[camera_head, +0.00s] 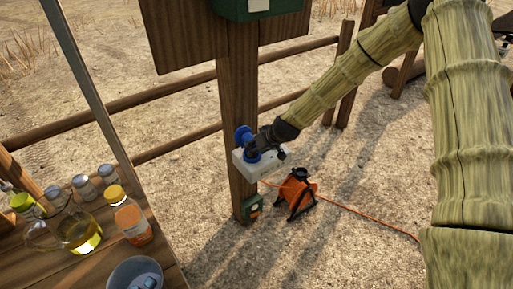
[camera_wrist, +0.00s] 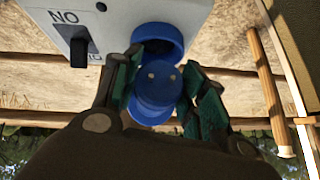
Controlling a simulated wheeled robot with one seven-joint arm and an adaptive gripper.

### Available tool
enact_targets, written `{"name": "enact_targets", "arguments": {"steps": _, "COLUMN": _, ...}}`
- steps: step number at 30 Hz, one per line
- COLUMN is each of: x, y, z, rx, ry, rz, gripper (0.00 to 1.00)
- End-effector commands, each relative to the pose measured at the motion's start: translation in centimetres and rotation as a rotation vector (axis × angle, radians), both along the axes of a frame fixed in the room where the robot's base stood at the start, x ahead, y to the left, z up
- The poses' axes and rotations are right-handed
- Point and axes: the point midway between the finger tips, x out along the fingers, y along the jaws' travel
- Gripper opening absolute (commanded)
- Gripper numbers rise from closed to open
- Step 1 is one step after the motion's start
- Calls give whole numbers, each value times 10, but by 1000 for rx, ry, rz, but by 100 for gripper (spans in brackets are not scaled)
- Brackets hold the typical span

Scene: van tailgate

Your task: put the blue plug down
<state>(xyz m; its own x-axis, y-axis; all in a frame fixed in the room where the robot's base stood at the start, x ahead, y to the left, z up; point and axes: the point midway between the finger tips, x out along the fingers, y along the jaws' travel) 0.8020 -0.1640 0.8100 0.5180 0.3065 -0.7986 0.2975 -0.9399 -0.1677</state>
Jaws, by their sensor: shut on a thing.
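The blue plug (camera_wrist: 152,97) is between the two fingers of my gripper (camera_wrist: 160,75) in the wrist view, with two pale dots on its upper face. My gripper is shut on it. Just above it in that view is a round blue collar (camera_wrist: 157,36) on a pale box (camera_wrist: 110,20); I cannot tell whether plug and collar touch. In the head view my gripper (camera_head: 262,146) is at the pale box (camera_head: 248,165) on the wooden post, and the plug is hard to make out there.
The box carries a black switch (camera_wrist: 78,45). An orange cable reel (camera_head: 297,190) stands on the ground right of the wooden post (camera_head: 238,100). A wooden surface (camera_head: 100,262) at lower left holds an oil jug (camera_head: 80,232), an orange bottle (camera_head: 130,217), shakers and a bowl (camera_head: 135,274).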

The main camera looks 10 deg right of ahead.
Motion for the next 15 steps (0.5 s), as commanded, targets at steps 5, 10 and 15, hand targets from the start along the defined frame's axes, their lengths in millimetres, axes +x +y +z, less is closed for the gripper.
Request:
{"name": "enact_targets", "arguments": {"steps": 5, "x": 0, "y": 0, "z": -2, "rx": 0, "ry": 0, "rz": 0, "gripper": 46}}
{"name": "enact_targets", "arguments": {"steps": 10, "x": 0, "y": 0, "z": -2, "rx": 0, "ry": 0, "rz": 0, "gripper": 64}}
{"name": "enact_targets", "arguments": {"steps": 15, "x": 0, "y": 0, "z": -2, "rx": 0, "ry": 0, "rz": 0, "gripper": 64}}
